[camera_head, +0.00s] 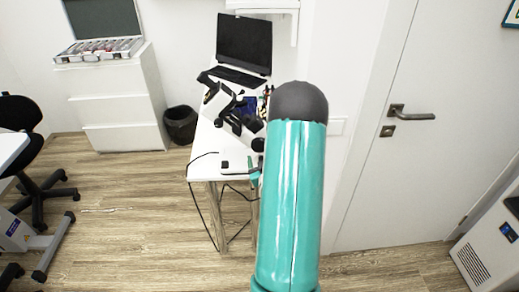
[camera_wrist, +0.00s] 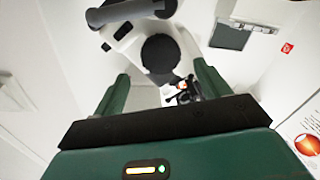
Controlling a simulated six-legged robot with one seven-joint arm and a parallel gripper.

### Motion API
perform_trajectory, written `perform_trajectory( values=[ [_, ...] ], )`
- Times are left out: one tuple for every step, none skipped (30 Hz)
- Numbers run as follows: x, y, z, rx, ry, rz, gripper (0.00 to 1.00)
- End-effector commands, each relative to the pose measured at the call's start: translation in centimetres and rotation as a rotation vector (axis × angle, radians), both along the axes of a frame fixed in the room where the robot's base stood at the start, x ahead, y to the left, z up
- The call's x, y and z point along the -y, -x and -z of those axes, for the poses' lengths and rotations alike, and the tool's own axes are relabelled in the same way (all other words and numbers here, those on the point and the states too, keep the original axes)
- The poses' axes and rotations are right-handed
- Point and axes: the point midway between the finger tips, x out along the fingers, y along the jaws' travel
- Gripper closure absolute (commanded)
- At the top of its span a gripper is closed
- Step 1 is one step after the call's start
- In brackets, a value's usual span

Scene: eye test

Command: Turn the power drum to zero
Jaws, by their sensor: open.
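A white and black optical instrument (camera_head: 216,104) stands tilted on the white desk. In the wrist view, a white instrument body (camera_wrist: 188,46) with a dark tube across its top and a round black part (camera_wrist: 159,53) lies ahead of my gripper. I cannot tell whether the round part is the power drum; no scale or number is readable. My gripper (camera_wrist: 161,71) is open, its green fingers spread to either side of the round part in the picture. I see no contact. In the head view my teal arm hides the gripper and part of the desk.
A door (camera_head: 440,150) is at right. The wooden floor in front is clear.

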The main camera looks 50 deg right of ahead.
Motion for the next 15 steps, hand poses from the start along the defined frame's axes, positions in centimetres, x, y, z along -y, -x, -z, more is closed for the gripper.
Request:
perform_trajectory(
  values=[
    [0.7,-0.7,0.0,0.002,0.002,0.0,0.25],
    [1.1,-1.2,0.0,0.002,0.002,0.0,0.25],
    [1.5,-1.7,0.0,0.001,0.001,-0.001,0.25],
    [1.8,-2.1,0.0,0.001,0.001,0.0,0.25],
    [2.1,-2.4,0.0,0.0,0.0,-0.001,0.25],
    [2.4,-2.8,0.0,0.001,0.002,-0.001,0.25],
    [2.6,-3.0,0.0,0.0,0.001,-0.001,0.25],
    [2.8,-3.2,0.0,0.0,0.001,-0.002,0.25],
    [3.0,-3.5,0.0,0.0,0.001,-0.002,0.25],
    [3.1,-3.6,0.0,0.0,0.001,-0.001,0.25],
    [3.2,-3.7,0.0,0.0,0.001,-0.002,0.25],
    [3.2,-3.8,0.0,-0.001,0.0,-0.002,0.25],
    [3.3,-3.8,0.0,-0.001,0.0,-0.002,0.25],
    [3.3,-3.8,0.0,-0.001,0.0,-0.002,0.25],
    [3.3,-3.8,0.0,-0.001,0.0,-0.002,0.25]
  ],
)
